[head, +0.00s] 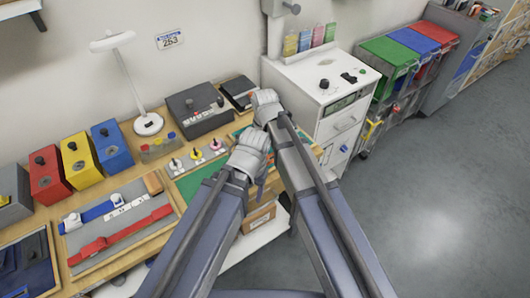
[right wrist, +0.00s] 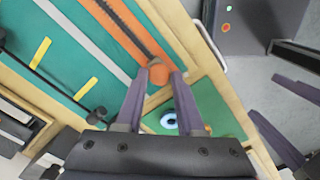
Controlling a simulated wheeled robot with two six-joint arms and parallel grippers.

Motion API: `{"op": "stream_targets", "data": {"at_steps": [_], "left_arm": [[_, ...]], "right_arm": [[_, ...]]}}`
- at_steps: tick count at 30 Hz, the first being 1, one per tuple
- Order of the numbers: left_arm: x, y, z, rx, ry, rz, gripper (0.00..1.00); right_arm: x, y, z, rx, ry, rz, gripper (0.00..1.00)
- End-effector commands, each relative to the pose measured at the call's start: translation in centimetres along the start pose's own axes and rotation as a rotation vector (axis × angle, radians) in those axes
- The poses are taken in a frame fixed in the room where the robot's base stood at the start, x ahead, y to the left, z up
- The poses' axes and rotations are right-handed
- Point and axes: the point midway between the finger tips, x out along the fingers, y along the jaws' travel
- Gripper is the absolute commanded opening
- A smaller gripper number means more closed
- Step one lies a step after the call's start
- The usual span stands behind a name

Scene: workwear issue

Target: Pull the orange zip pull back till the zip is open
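The orange zip pull (right wrist: 158,75) shows in the right wrist view at the near end of a dark zip (right wrist: 126,27) on an orange band. The band lies on a green board with a wooden rim. My right gripper (right wrist: 158,80) has one finger on each side of the pull at its tips; whether they press on it cannot be told. In the head view, my right gripper (head: 266,105) is over the bench's right end. The grippers hide most of the board there.
On the bench stand a lamp (head: 148,124), a dark box (head: 198,108), a panel with coloured knobs (head: 196,160) and a tray with blue and red straps (head: 118,227). A white cabinet (head: 320,80) stands just beyond the bench's right end. Grey floor (head: 440,190) is clear at right.

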Motion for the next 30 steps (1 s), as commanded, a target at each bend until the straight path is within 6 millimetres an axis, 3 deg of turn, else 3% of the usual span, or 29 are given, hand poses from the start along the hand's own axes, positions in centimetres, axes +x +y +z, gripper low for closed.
{"op": "stream_targets", "data": {"at_steps": [8, 20, 30], "left_arm": [[0.0, 0.0, 0.0, 0.000, 0.000, 0.000, 0.64], [-0.5, -0.1, 0.1, 0.000, 0.000, 0.000, 0.64], [-4.1, -0.4, 0.3, 0.000, 0.000, 0.000, 0.64]], "right_arm": [[0.0, -0.2, -0.1, -0.002, 0.001, -0.003, 0.64], [-0.5, -0.1, 0.0, -0.001, 0.000, -0.001, 0.64], [-4.1, -0.1, -0.1, -0.001, 0.000, -0.001, 0.64]]}}
